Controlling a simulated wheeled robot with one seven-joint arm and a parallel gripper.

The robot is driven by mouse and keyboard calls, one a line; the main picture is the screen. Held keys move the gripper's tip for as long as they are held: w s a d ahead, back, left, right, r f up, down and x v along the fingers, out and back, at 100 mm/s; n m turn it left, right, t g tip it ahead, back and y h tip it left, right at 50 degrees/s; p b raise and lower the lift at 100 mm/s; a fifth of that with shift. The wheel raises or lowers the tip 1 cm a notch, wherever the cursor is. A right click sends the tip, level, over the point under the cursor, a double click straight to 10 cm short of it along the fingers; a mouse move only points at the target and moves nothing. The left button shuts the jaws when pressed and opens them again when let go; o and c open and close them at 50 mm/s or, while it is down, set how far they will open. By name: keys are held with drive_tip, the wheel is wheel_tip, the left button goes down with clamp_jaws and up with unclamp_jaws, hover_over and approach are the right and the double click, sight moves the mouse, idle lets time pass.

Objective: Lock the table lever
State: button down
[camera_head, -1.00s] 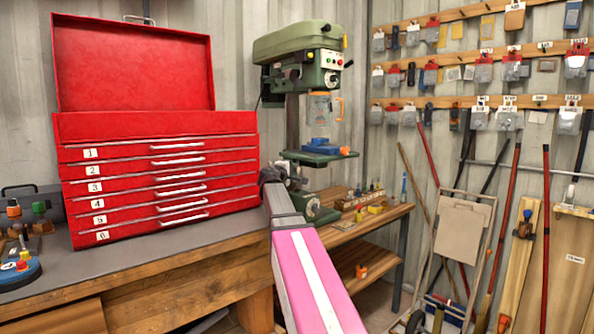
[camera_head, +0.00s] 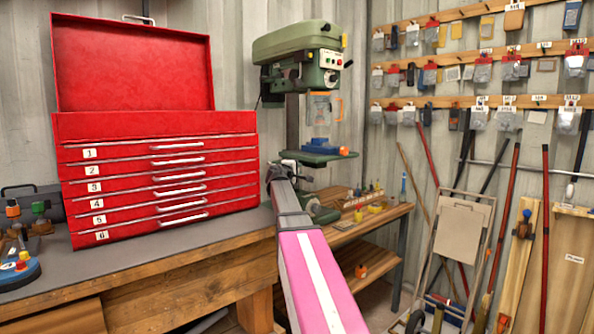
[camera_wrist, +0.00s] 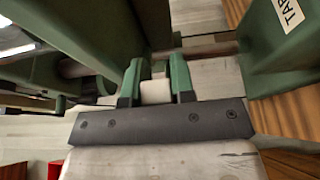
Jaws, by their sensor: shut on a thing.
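The green drill press (camera_head: 298,47) stands on the bench in the head view, with its work table (camera_head: 316,157) on the column. My gripper (camera_wrist: 156,75) is at the column just below that table, its end small in the head view. In the wrist view its two green fingers are closed in around the table lever (camera_wrist: 205,52), a thin brownish rod running right toward a green housing (camera_wrist: 272,50) with a partly cut-off label "TAB". A pale block shows between the fingers. The exact contact at the fingertips is hard to make out.
A red tool chest (camera_head: 155,150) with its lid up stands left on the workbench (camera_head: 150,255). Small parts lie on the wooden bench right of the press. A hand truck (camera_head: 462,240) and long tools lean at the right wall.

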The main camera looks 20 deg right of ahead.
drive_tip(key=shift+w+a+f+m+t+h, duration=0.1)
drive_tip(key=shift+w+f+m+t+h, duration=0.1)
drive_tip(key=shift+f+m, duration=0.75)
drive_tip(key=shift+w+f+m+t+h, duration=0.15)
drive_tip(key=shift+f+m, duration=0.3)
drive_tip(key=shift+f, duration=0.9)
drive_tip(key=c, duration=1.2)
unclamp_jaws()
drive_tip(key=shift+s, duration=0.1)
drive_tip(key=shift+c, duration=0.2)
drive_tip(key=shift+s+a, duration=0.1)
drive_tip(key=v, duration=1)
drive_tip(key=shift+s+a, duration=0.15)
drive_tip(key=shift+a, duration=0.1)
drive_tip(key=shift+d, duration=0.1)
